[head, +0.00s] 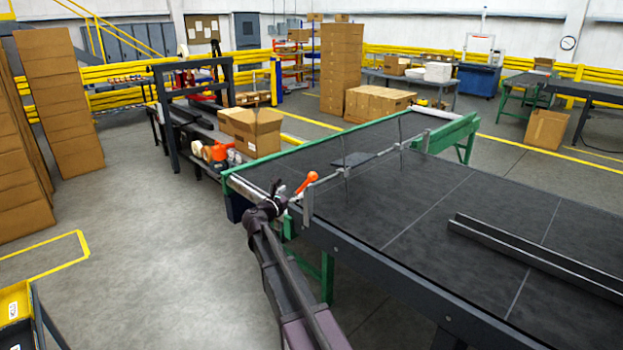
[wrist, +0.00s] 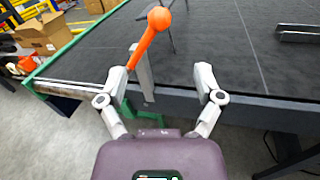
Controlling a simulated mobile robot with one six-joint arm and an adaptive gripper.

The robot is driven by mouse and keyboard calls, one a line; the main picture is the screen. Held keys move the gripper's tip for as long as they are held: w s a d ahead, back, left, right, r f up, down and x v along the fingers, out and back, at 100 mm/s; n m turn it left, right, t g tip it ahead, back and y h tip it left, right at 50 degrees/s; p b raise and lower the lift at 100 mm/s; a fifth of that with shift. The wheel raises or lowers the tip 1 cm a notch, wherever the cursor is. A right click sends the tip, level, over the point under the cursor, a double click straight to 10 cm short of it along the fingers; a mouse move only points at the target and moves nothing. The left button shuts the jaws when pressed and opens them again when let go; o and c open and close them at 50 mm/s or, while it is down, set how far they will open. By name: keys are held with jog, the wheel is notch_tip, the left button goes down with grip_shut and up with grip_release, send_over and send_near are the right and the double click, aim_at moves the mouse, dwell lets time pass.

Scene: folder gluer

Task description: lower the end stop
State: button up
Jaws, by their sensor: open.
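The end stop (head: 330,178) is a thin grey bar running across the dark table, apparently held above its surface on upright pieces; its exact height is hard to tell. At its near end an orange lever with a ball knob (head: 312,177) points up and to the right. In the wrist view the orange lever (wrist: 146,45) rises beside a grey upright (wrist: 143,75). My gripper (head: 275,203) is open at the table's near edge. In the wrist view its fingers (wrist: 160,72) are spread, with the upright between them nearer the left finger. The knob lies beyond the fingertips. Nothing is held.
The dark table (head: 400,215) has a green rail along its far left edge and a grey angled rail (head: 535,258) on top. An open carton (head: 257,132) stands on the machine at left. Stacked boxes (head: 62,100) stand far left.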

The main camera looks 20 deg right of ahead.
aim_at(310, 178)
jog(key=x, duration=1.3)
jog(key=shift+w+d+f, duration=0.1)
jog(key=shift+w+d, duration=0.1)
jog(key=shift+d, duration=0.15)
